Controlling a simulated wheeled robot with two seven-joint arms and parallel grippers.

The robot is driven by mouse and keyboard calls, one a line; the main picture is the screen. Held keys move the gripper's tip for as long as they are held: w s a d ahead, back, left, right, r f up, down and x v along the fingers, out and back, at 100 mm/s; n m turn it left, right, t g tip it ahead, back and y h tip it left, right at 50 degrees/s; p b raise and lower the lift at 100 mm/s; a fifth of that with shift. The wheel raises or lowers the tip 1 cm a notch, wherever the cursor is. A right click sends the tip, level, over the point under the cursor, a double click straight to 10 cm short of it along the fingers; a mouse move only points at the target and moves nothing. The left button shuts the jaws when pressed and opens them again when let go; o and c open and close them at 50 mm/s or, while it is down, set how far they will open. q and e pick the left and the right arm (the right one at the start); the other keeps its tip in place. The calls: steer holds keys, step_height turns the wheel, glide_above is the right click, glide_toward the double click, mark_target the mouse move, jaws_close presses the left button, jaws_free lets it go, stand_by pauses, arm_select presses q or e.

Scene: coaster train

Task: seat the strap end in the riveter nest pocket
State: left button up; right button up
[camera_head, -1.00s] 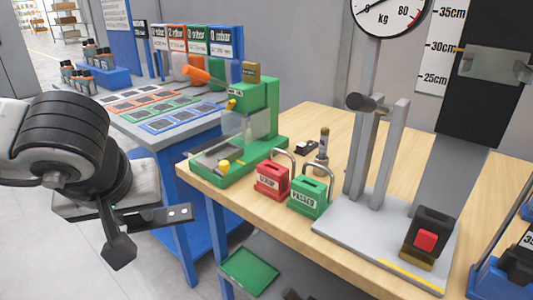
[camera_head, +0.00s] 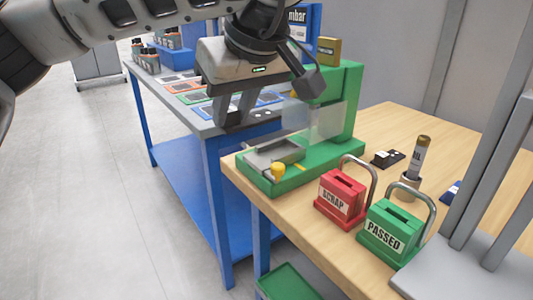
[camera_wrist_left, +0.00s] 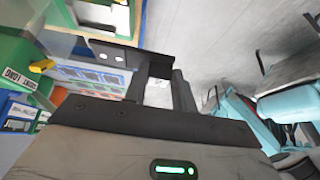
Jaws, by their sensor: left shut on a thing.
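My left gripper (camera_head: 233,112) is shut on the dark strap (camera_head: 262,115), which sticks out to the right of the fingers with small holes near its end. In the left wrist view the strap (camera_wrist_left: 108,53) shows its two light holes, and its end points left toward the green riveter. The green riveter (camera_head: 345,125) stands at the table corner, right of and below the gripper in the picture. Its grey nest (camera_head: 262,163) lies in front, with a yellow knob (camera_head: 278,170) beside it. The strap is apart from the nest and above it. Pocket details are too small to tell. My right gripper is not in view.
A clear guard (camera_head: 326,122) stands upright beside the nest. The red scrap box (camera_head: 326,213) and green passed box (camera_head: 372,252) stand right of the riveter. The blue bench (camera_head: 150,80) with several coloured mats is behind the gripper.

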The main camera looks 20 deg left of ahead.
mark_target(250, 117)
arm_select(q)
steer(key=w, duration=0.1)
steer(key=w+f, duration=0.1)
steer(key=w, duration=0.1)
steer(key=w+f, duration=0.1)
steer(key=shift+w+d+f, duration=0.15)
steer(key=shift+w+d, duration=0.1)
steer(key=shift+d, duration=0.05)
steer(key=w+f, duration=0.5)
steer(key=shift+d+f+b, duration=0.15)
steer(key=shift+d+b, duration=0.1)
steer(key=shift+b, duration=0.05)
steer(key=f, duration=0.3)
steer(key=shift+w+f, duration=0.3)
steer(key=shift+f, duration=0.05)
steer(key=shift+f, duration=0.2)
steer(key=o, duration=1)
